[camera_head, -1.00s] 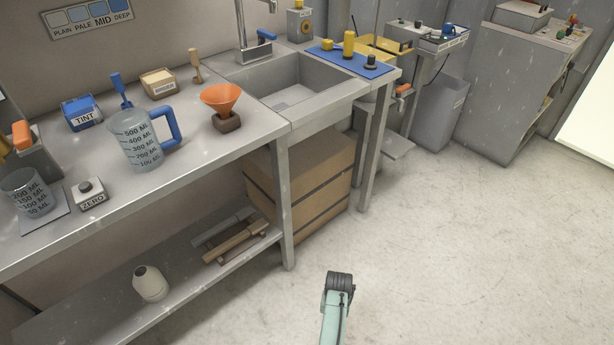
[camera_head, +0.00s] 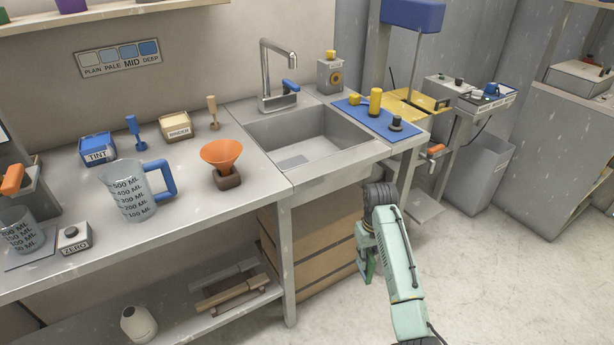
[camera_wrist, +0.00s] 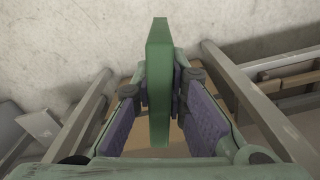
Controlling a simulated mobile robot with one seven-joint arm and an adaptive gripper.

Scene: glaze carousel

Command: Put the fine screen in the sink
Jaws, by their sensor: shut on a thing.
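My gripper (camera_wrist: 162,92) is shut on a green flat piece (camera_wrist: 159,75), seen edge-on between the two finger pads in the wrist view. I take it to be the fine screen; its face and mesh do not show. In the head view the green piece (camera_head: 370,268) hangs below my wrist, in front of the bench and lower than its top. The sink (camera_head: 325,140) is a grey basin let into the bench, up and to the left of my gripper. A pale grey rectangle lies on its floor.
The tap (camera_head: 277,80) with a blue lever stands behind the sink. A blue mat (camera_head: 375,113) with several knobs lies to its right. An orange funnel (camera_head: 222,153) stands to its left. Brown boxes (camera_head: 320,245) fill the space below. Open floor lies to the right.

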